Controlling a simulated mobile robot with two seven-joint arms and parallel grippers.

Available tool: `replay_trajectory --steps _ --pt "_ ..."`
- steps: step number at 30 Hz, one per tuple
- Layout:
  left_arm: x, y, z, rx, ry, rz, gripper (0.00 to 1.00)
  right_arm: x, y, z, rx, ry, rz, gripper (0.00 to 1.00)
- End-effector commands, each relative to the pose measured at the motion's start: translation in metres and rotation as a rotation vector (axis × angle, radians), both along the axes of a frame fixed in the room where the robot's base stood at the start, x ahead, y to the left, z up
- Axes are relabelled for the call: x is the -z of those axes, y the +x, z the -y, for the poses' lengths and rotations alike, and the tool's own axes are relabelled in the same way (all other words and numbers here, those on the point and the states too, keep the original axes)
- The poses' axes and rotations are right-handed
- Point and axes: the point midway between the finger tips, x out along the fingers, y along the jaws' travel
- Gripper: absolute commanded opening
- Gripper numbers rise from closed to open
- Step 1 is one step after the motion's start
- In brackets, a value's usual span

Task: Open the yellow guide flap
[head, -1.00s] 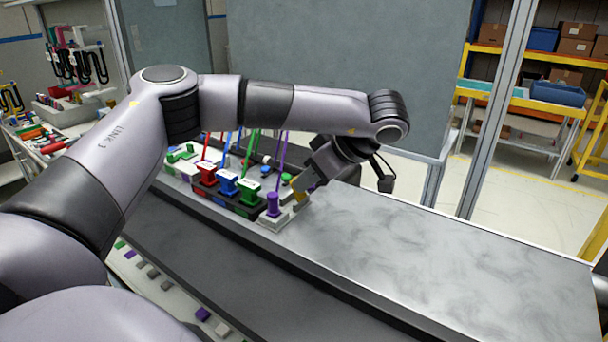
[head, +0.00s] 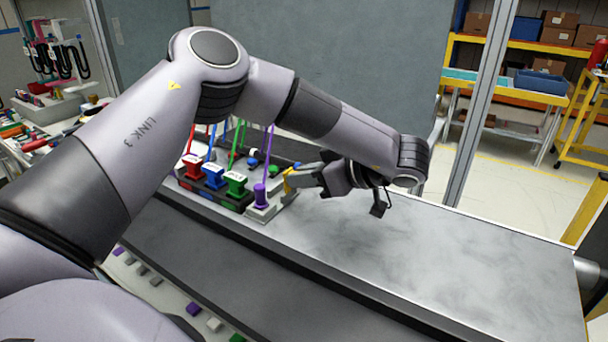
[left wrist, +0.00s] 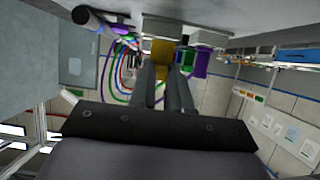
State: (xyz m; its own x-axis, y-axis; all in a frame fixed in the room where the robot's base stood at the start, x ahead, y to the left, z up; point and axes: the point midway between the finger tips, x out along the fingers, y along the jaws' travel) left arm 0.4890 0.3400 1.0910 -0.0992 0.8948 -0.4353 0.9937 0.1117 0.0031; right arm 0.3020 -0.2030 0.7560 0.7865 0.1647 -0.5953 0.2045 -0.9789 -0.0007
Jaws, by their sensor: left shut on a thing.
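The yellow guide flap (head: 287,183) is a small yellow piece beside the purple connector (head: 260,196) at the right end of the module. In the left wrist view the flap (left wrist: 162,52) shows between my fingertips, close to a grey block. My left gripper (head: 294,178) reaches the flap from the right, lying nearly level above the bench, and is shut on it. The fingers partly cover the flap, so its exact angle is hard to tell. The purple connector also shows in the left wrist view (left wrist: 201,62). My right gripper is not in view.
Red (head: 194,168), blue (head: 213,177) and green (head: 236,185) connectors with upright cables stand left of the purple one. The grey bench top (head: 420,245) is clear to the right. A grey panel (head: 340,70) stands behind.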

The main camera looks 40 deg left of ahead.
Motion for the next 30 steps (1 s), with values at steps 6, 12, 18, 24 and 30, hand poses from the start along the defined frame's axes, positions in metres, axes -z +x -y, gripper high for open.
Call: replay_trajectory --steps 6,12,18,24,30 --pt "0.001 0.000 0.000 0.000 -0.002 -0.002 0.00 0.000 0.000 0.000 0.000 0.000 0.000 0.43" --pt "0.001 0.000 0.000 0.000 -0.002 -0.002 0.43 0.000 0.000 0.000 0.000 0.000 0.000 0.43" --pt "0.001 0.000 0.001 0.001 -0.002 -0.002 0.43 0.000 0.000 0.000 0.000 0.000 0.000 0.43" --pt "-0.007 0.002 0.016 0.004 0.000 0.001 0.43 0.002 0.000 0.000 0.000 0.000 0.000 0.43" --pt "-0.019 0.005 0.042 0.004 0.000 0.001 0.43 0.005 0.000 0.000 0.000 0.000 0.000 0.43"
